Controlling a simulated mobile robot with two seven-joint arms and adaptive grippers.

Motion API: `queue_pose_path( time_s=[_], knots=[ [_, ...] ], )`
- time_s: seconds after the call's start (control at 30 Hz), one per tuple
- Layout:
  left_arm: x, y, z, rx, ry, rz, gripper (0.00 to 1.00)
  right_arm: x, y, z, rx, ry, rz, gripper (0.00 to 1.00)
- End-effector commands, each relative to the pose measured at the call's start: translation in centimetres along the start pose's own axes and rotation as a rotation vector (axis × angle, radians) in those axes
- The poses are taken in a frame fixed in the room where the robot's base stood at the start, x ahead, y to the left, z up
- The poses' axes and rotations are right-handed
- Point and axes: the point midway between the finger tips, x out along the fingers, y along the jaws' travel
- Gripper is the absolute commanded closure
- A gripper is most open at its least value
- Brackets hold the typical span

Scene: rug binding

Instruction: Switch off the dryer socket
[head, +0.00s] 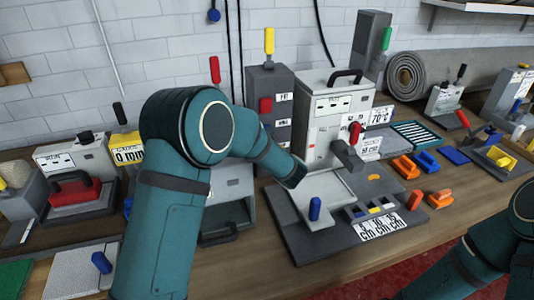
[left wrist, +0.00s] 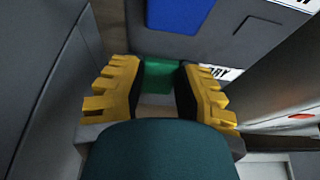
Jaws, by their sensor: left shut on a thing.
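In the left wrist view, the yellow-and-black fingers of my left gripper (left wrist: 158,95) are closed around a small green block (left wrist: 161,76), which looks like a switch. It sits by a grey panel (left wrist: 225,45) with a partly hidden white label ending in "RY". A blue block (left wrist: 180,14) is on the panel just beyond it. In the head view, my left arm reaches over the bench and its gripper is hidden behind the arm. I cannot pick out the green block there. My right gripper is outside the views; only part of the right arm shows.
A grey cabinet (head: 269,82) with a red lever stands at the wall beside a handled machine (head: 340,102). A grey base plate (head: 302,238) lies in front with a blue peg. Orange blocks (head: 406,167) lie to its right. Several other devices crowd the wooden bench.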

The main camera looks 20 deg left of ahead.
Motion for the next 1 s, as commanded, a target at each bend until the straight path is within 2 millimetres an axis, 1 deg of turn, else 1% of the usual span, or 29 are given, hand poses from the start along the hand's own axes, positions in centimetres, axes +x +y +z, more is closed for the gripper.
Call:
queue_pose_path(
  time_s=[0.03,0.2,0.37,0.5,0.7,1.0],
  knots=[
    [0.2,0.0,-0.3,0.001,-0.017,0.000,1.00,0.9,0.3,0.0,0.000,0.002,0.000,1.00],
    [0.2,0.0,-0.6,0.000,-0.083,0.000,1.00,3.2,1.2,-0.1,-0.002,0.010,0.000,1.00],
    [0.2,0.1,-0.9,0.001,-0.162,0.002,1.00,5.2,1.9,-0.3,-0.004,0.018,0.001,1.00],
    [0.1,0.0,-1.2,0.004,-0.269,0.003,1.00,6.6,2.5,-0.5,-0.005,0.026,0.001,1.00],
    [0.0,0.1,-0.9,0.000,-0.376,0.003,1.00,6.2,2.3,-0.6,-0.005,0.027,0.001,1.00],
    [-0.1,0.1,-0.8,-0.001,-0.387,0.002,1.00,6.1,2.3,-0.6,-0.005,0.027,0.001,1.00]
  ],
)
